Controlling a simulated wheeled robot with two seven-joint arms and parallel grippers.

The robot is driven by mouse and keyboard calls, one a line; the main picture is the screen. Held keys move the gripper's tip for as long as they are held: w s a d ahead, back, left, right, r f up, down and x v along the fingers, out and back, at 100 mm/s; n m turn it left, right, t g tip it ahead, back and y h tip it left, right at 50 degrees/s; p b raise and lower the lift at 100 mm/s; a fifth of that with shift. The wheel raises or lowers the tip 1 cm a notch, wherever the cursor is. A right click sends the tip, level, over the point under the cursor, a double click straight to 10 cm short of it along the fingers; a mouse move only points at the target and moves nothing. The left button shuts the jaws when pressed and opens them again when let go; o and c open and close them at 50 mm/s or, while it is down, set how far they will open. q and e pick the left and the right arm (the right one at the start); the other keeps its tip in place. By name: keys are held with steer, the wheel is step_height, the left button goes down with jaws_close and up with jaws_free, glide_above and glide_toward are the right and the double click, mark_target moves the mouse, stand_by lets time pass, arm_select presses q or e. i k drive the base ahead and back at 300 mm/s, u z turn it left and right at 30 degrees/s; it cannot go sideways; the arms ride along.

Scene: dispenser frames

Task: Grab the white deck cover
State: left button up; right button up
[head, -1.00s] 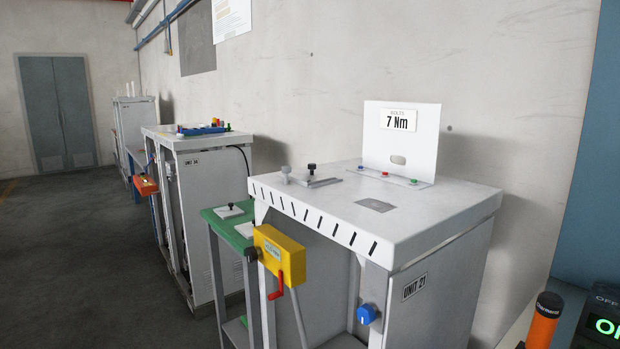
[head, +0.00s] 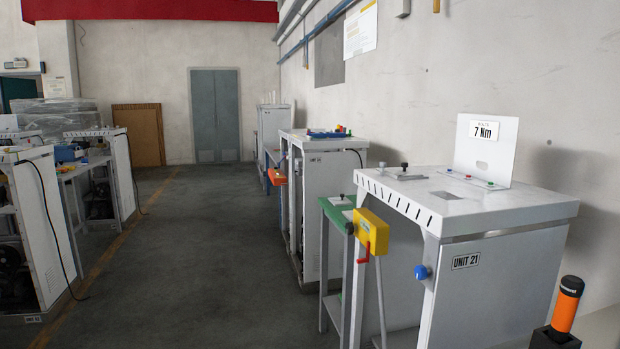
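A white slotted deck (head: 470,208) tops the frame marked UNIT 21 at the right. An upright white panel (head: 485,150) with a "7 Nm" label stands at its back edge. I cannot tell which of these white parts is the deck cover. The deck carries a black knob and a grey knob on a small plate (head: 404,174), a grey rectangle (head: 446,195), and small coloured buttons below the panel. Neither of my grippers is in view.
A yellow box (head: 371,231) with a red handle and a blue knob (head: 421,272) project from UNIT 21. A green-topped stand (head: 337,213) adjoins it. UNIT 34 (head: 323,205) is behind. An orange-and-black handle (head: 566,305) stands lower right. The grey aisle floor (head: 200,250) is clear.

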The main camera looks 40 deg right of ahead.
mark_target(402, 172)
steer(key=u, duration=0.8)
steer(key=i, duration=0.65)
steer(key=z, duration=0.9)
steer(key=i, duration=2.35)
steer(key=z, duration=1.35)
